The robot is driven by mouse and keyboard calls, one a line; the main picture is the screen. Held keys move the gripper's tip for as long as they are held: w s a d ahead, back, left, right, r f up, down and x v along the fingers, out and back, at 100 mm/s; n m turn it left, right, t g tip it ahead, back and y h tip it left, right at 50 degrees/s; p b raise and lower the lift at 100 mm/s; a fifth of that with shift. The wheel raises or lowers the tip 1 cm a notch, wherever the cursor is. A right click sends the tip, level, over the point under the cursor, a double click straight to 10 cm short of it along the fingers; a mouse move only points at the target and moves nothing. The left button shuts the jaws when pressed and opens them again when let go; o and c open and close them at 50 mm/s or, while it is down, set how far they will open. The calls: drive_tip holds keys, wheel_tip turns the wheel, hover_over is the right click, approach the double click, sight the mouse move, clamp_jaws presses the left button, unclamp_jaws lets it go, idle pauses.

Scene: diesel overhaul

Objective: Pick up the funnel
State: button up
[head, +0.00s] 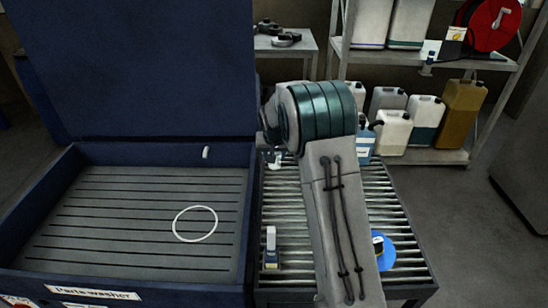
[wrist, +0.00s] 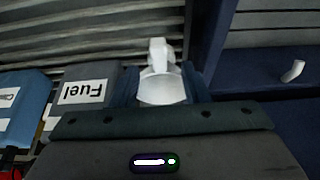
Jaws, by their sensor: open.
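The white funnel (wrist: 162,88) shows in the wrist view, its wide mouth toward me and its narrower end pointing up the picture. My gripper (wrist: 161,76) is open, with one dark finger on each side of the funnel. I cannot tell whether either finger touches it. In the head view, a small white piece that looks like the funnel (head: 275,161) shows at the far left of the slatted table, beside my arm. My arm hides the gripper there.
The blue parts washer (head: 140,290) stands left of the slatted roller table (head: 405,240), with a white ring (head: 195,240) inside. A fuel container (wrist: 85,75) is close left of my gripper.

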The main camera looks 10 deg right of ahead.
drive_tip(key=shift+p+x, duration=0.65)
drive_tip(key=shift+x, duration=2.25)
drive_tip(key=shift+c, duration=0.3)
clamp_jaws()
